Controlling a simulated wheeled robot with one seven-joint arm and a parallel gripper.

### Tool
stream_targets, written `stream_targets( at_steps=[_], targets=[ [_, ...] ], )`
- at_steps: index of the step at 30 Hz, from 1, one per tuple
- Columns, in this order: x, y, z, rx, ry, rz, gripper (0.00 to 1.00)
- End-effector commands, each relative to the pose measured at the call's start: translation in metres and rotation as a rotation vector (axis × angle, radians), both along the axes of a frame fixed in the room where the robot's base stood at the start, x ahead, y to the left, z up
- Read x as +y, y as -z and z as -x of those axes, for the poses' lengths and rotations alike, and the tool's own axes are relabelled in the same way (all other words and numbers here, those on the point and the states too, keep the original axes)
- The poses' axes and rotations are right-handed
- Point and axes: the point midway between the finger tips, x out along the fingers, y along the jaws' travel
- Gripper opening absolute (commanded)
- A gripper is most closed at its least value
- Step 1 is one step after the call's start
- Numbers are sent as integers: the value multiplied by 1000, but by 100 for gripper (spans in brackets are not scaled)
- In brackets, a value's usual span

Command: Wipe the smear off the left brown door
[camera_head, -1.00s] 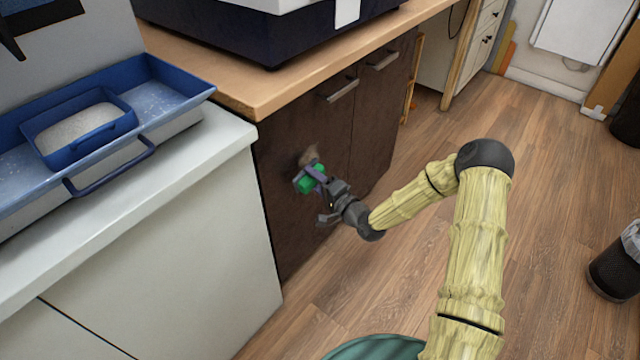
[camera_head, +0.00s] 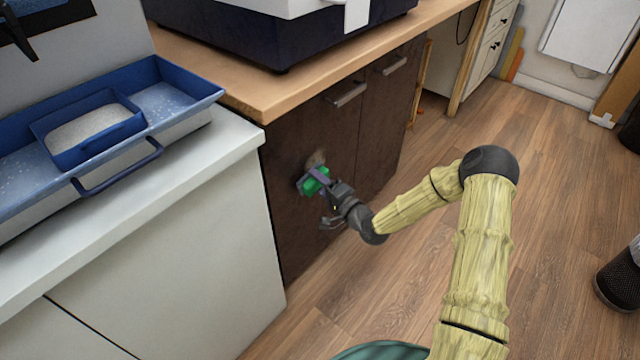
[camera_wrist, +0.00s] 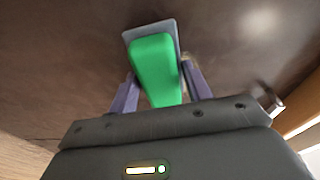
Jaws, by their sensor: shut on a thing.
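The left brown door (camera_head: 290,235) is on the dark cabinet under the wooden counter. A pale smear (camera_head: 316,159) shows on it in the head view, just above my gripper. The pad is at the door's face, a little below and left of the smear. I cannot tell whether it touches the door.
A metal handle (camera_head: 346,94) sticks out near the top of the left door, and another handle (camera_head: 394,65) is on the right door. A white cabinet (camera_head: 190,240) with a blue tray (camera_head: 180,95) stands to the left.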

Motion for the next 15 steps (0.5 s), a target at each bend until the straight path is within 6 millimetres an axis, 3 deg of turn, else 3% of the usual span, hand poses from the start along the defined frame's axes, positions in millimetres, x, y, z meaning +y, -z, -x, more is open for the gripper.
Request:
stream_targets(
  at_steps=[15],
  targets=[
    [7, 0, -5, -1, 0, -1, 24]
  ],
)
